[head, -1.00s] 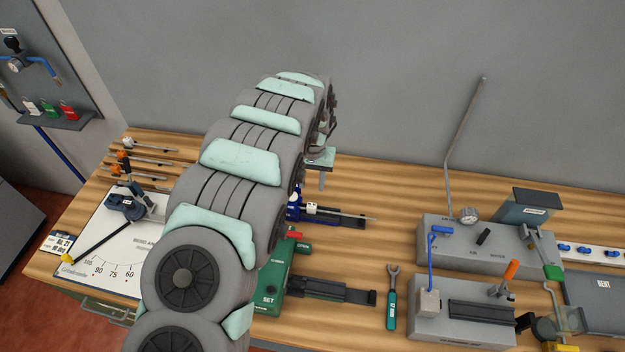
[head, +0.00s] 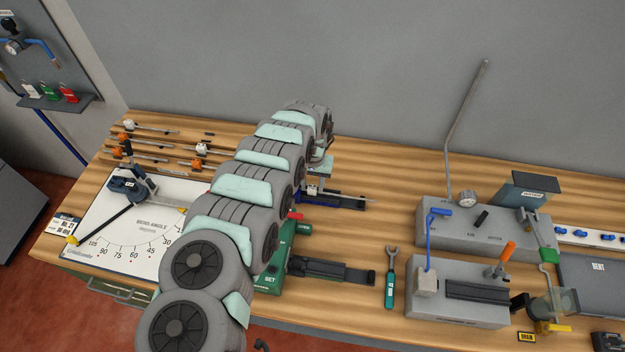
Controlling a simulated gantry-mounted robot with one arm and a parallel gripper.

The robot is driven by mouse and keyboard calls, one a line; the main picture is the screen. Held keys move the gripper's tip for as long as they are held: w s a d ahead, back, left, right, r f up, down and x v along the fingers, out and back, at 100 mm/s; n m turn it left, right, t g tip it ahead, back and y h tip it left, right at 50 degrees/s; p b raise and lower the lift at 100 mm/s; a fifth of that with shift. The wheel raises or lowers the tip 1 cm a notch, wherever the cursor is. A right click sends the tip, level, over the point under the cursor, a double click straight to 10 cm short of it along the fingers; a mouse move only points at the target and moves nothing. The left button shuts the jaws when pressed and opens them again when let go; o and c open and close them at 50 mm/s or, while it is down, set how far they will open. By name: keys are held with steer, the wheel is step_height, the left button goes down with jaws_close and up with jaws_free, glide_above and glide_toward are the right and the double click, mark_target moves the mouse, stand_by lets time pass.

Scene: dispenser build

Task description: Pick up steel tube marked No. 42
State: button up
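Several thin steel tubes lie at the back left of the bench, among them one at the far edge (head: 155,128) and one in front of it (head: 150,142). They carry orange and white fittings. No number can be read on any tube, so I cannot tell which is No. 42. My arm crosses the middle of the head view and its far end hangs over the back of the bench. My gripper is hidden or too small to make out there, and I cannot tell whether it holds anything.
A bender with a black lever stands on the white angle board (head: 110,220) at left. A bent tube (head: 462,125) rises from the rear fixture.

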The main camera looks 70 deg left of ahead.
stand_by(0.3)
jaws_close()
stand_by(0.3)
